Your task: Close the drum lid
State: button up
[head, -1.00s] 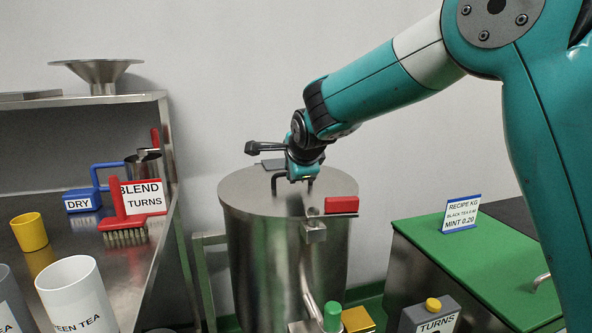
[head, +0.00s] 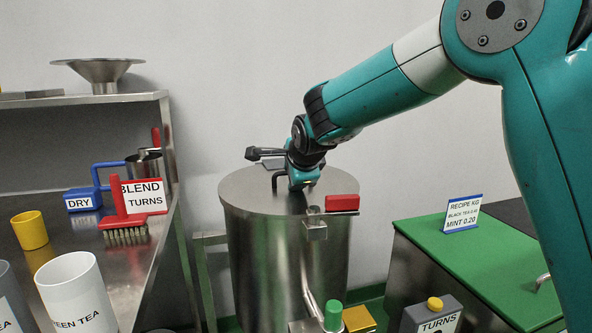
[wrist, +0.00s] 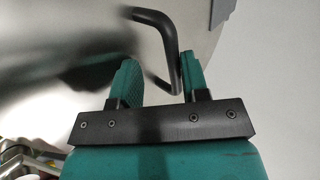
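The steel drum (head: 275,262) stands in the middle of the head view. Its round lid (head: 245,193) lies level across the top and looks seated on the rim. A black bent handle (wrist: 165,38) rises from the lid. My gripper (head: 302,187) is low over the lid at this handle. In the wrist view my gripper (wrist: 158,68) is open, with the handle's lower end between the fingers, close to the right finger. I cannot tell whether they touch. A red-gripped latch (head: 341,202) sits at the drum's front right rim.
A steel shelf table with a yellow cup (head: 29,231), a white tea canister (head: 74,292) and a red brush (head: 123,226) stands left. A green-topped cabinet (head: 470,257) stands right. A grey box with a yellow button (head: 434,303) stands in front.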

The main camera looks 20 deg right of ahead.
jog(key=v, duration=1.7)
jog(key=shift+r, duration=0.15)
jog(key=shift+s, duration=0.15)
jog(key=s+a+f+n+g+y, duration=0.2)
jog(key=s+f+n+g, duration=0.3)
jog(key=s+f+n, duration=0.55)
jog(key=s+a+f+n+g+y, duration=0.3)
jog(key=s+f+n+g, duration=0.15)
jog(key=s+n, duration=1)
notch_tip(320, 180, up, 13)
jog(key=s+p, duration=0.1)
jog(key=p, duration=1.2)
jog(key=shift+s+p, duration=0.2)
jog(key=shift+p, duration=0.15)
jog(key=shift+a, duration=0.1)
